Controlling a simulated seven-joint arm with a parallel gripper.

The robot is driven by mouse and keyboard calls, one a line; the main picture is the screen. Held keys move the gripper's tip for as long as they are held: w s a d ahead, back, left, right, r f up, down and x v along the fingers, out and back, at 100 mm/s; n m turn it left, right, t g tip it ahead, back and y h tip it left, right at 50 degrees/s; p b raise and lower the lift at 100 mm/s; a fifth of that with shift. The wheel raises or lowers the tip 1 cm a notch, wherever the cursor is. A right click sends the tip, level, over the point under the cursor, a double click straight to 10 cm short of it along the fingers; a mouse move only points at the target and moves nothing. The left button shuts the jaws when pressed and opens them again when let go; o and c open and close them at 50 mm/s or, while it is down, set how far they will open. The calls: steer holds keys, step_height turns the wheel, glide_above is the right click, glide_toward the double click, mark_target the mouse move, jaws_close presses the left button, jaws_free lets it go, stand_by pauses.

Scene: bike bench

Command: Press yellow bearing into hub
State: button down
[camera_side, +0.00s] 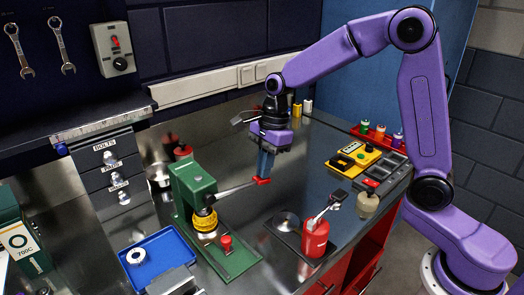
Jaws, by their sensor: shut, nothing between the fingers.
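The yellow bearing (206,222) sits under the ram of the green press (195,190), on the press base. The hub cannot be made out separately from the yellow part. The press lever (236,188) reaches out to the right, nearly level, and ends in a red grip (263,181). My gripper (264,175) points down with its fingers shut and empty, right at the red grip. I cannot tell whether the fingertips touch the grip or stand just behind it.
A blue tray (172,262) with a pale ring (136,256) lies left of the press. A red bottle (316,238) stands on a dark mat to the right. Behind it are a yellow device (352,157) and a red tray of small bottles (378,135). Bare bench lies behind the lever.

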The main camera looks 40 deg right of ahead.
steer(key=shift+d+f, duration=0.2)
steer(key=shift+f, duration=0.2)
steer(key=d+r, duration=0.3)
steer(key=r, duration=1.1)
steer(key=shift+r, duration=0.2)
steer(key=shift+d, duration=0.1)
steer(key=s+d+f+n, duration=0.1)
steer(key=s+f+n, duration=0.3)
steer(key=s+n, duration=0.5)
steer(key=s+d+f+n+h, duration=0.1)
steer(key=s+f+n, duration=0.3)
steer(key=s+n, duration=0.6)
steer(key=s+d+f+n, duration=0.1)
steer(key=s+f+n, duration=0.3)
steer(key=s+n, duration=0.5)
steer(key=n, duration=0.2)
steer(key=shift+s+f+n+h, duration=0.25)
steer(key=shift+s+n+h, duration=0.05)
steer(key=shift+s+h, duration=0.1)
